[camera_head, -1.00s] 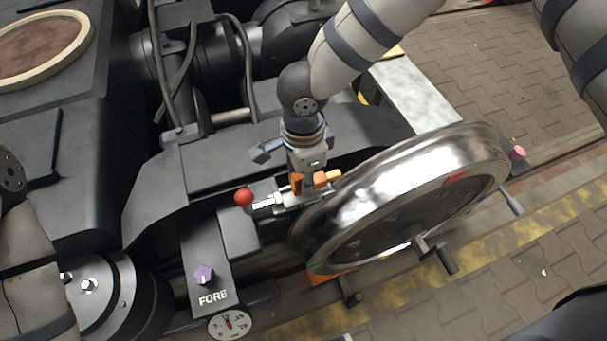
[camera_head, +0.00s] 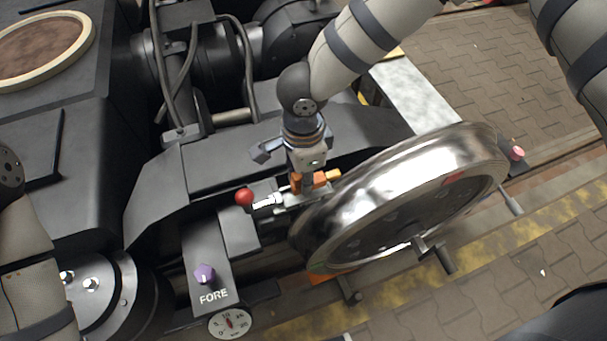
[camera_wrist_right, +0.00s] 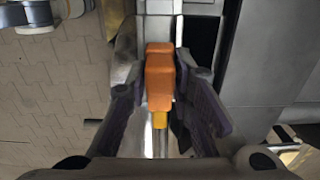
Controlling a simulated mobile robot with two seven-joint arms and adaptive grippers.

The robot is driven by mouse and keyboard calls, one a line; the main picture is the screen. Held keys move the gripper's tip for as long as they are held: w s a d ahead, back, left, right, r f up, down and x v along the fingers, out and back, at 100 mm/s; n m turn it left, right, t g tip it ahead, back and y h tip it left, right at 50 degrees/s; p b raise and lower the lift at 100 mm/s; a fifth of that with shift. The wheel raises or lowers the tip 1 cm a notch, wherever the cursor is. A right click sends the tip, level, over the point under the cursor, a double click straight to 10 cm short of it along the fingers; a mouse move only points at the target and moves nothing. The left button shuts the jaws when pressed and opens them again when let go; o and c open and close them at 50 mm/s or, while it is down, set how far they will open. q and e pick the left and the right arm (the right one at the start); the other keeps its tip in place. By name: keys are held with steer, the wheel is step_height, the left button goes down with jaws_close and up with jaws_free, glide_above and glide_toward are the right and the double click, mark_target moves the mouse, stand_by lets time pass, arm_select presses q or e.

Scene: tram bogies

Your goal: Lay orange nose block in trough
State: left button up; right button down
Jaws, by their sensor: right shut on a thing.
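The orange nose block (camera_head: 321,179) with its yellow tip sits low beside the big wheel's upper left rim in the head view. In the right wrist view the block (camera_wrist_right: 160,77) lies lengthwise between the dark finger pads, its yellow end toward the wrist. My right gripper (camera_head: 308,186) points down and is shut on the block. A light metal channel, apparently the trough (camera_wrist_right: 175,24), runs under and beyond the block. Whether the block rests on its floor is hidden. My left gripper is out of view; only part of that arm shows at the left edge.
The shiny wheel (camera_head: 415,195) stands tilted close to the right of the gripper. A red ball-ended lever (camera_head: 244,197) is just left. A FORE plate (camera_head: 213,296) with a purple knob and a dial gauge (camera_head: 230,323) are at lower left. Dark bogie frame surrounds the spot.

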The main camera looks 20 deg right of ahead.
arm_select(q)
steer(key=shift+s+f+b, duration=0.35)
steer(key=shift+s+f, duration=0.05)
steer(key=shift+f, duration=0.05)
arm_select(e)
steer(key=shift+f, duration=1.3)
steer(key=c, duration=1.3)
jaws_free()
steer(key=shift+c, duration=0.2)
steer(key=shift+r, duration=0.15)
step_height(320, 180, up, 12)
steer(key=shift+f, duration=0.1)
